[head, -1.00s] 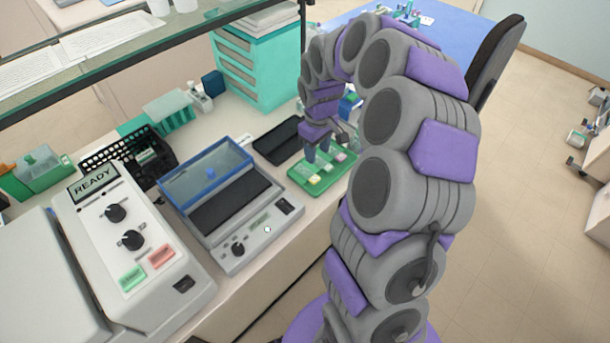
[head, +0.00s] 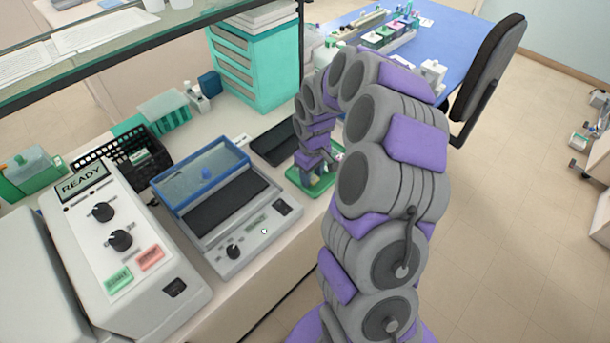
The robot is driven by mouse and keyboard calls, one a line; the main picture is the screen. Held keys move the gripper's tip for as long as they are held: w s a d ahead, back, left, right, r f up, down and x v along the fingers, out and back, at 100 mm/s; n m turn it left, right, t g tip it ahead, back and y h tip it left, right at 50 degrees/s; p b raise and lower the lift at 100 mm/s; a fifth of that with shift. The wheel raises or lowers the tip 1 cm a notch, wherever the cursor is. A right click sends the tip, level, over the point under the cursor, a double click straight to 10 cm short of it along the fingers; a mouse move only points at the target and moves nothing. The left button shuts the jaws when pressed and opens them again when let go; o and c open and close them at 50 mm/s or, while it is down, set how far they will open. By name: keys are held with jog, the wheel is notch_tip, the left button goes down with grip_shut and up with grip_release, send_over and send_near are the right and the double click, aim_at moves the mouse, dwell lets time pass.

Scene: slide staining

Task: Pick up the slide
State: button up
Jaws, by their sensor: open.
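My gripper (head: 312,176) is open and points down over the green tray (head: 291,174) near the bench's front edge. The fingers reach down to about the tray's level, and my wrist and fingers hide much of the tray. A slide cannot be made out clearly between or under the fingers. I cannot tell whether the fingers touch anything in the tray.
A black tray (head: 273,143) lies just left of my gripper. A teal drawer unit (head: 255,65) stands behind. A blue table (head: 455,35) is beyond.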

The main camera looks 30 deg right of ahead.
jog(key=c, duration=0.8)
jog(key=shift+r, duration=0.1)
